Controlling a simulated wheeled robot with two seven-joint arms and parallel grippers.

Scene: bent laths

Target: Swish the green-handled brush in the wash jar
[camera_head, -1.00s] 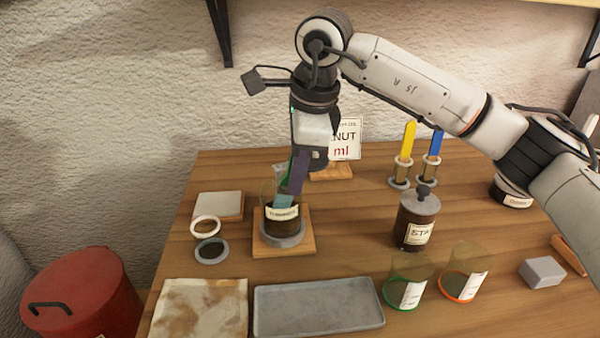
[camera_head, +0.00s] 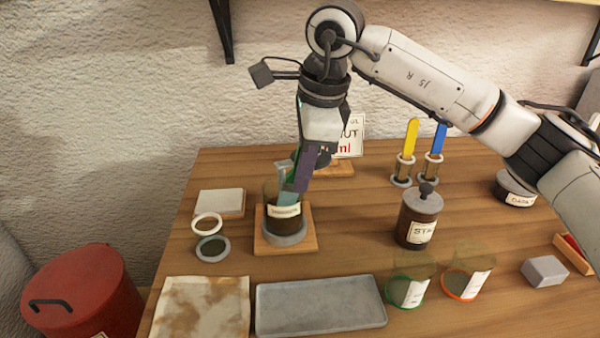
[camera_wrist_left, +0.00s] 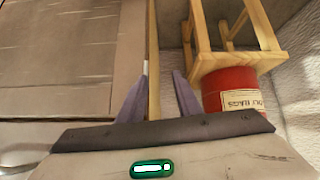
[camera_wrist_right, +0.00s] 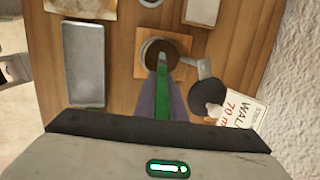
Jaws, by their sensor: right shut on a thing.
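The wash jar (camera_head: 285,226) is a dark, labelled jar with a grey base on a small wooden board (camera_head: 304,246) at the table's left middle. My right gripper (camera_head: 293,186) is just above its mouth, tilted, with fingers shut on the green-handled brush. The handle (camera_wrist_right: 163,92) shows between the fingers in the right wrist view, running into the jar's mouth (camera_wrist_right: 165,52). The bristles are hidden inside the jar. A pale blue-grey piece by the fingers is unclear. My left gripper (camera_wrist_left: 158,100) is open and empty, away from the table, and shows only in its own wrist view.
A lidded dark jar (camera_head: 418,218) and two tinted glasses (camera_head: 408,285) stand right of the wash jar. A grey tray (camera_head: 320,304) and stained cloth (camera_head: 200,308) lie in front. A sign (camera_head: 351,138) stands close behind my right gripper. Yellow and blue handles (camera_head: 410,138) stand in holders.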

